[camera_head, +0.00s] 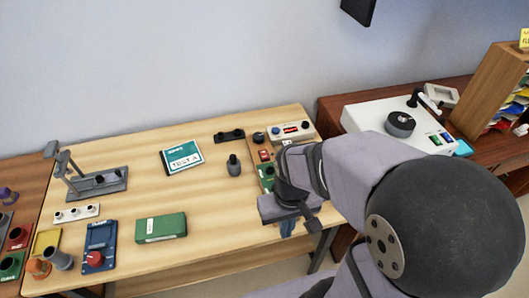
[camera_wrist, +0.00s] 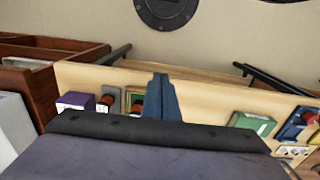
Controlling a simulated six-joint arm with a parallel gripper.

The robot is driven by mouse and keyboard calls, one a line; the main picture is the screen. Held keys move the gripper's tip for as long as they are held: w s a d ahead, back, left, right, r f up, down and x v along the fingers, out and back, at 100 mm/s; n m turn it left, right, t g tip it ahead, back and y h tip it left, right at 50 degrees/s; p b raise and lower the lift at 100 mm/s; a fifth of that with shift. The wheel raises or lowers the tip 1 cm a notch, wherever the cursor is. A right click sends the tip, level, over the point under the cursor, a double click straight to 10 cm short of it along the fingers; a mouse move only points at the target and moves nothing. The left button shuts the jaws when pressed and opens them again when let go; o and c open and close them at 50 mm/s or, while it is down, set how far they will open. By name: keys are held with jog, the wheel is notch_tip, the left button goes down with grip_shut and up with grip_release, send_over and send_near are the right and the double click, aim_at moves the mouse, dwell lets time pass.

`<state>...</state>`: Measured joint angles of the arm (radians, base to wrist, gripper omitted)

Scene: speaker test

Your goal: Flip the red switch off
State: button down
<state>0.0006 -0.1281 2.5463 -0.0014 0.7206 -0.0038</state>
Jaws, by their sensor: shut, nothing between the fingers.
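I cannot tell for sure which part is the red switch. A white box (camera_head: 291,132) at the table's back right carries a small red part (camera_head: 291,129) on its face, too small to read as on or off. A small red module (camera_head: 264,155) lies in front of it, beside my wrist. A blue box (camera_head: 97,246) at the front left has a red knob (camera_head: 95,259). My gripper (camera_head: 287,228) points down at the table's right front edge, apart from all of these. In the wrist view its blue fingers (camera_wrist: 160,97) are together and hold nothing.
A green box (camera_head: 161,228), a teal "TEST A" booklet (camera_head: 183,157) and a dark knob-like piece (camera_head: 233,166) lie on the wooden table (camera_head: 210,190). A grey stand (camera_head: 95,183) is at left. A white console (camera_head: 385,125) stands on the right table. The table's middle is mostly clear.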

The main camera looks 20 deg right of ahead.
jog(key=w+d+r+t, duration=0.1)
jog(key=w+d+r, duration=0.1)
jog(key=w, duration=1.3)
jog(key=w+d+r+t, duration=0.1)
jog(key=w+r, duration=0.3)
jog(key=w, duration=1.2)
jog(key=shift+d+t+p, duration=0.3)
jog(key=shift+d+p, duration=0.1)
jog(key=shift+d, duration=0.05)
jog(key=shift+f, duration=0.15)
jog(key=p, duration=0.4)
send_over(264, 156)
jog(key=f, duration=1.2)
jog(key=shift+s+d+f, duration=0.1)
jog(key=shift+s, duration=0.25)
jog(key=shift+f, duration=0.6)
jog(key=shift+s, duration=0.1)
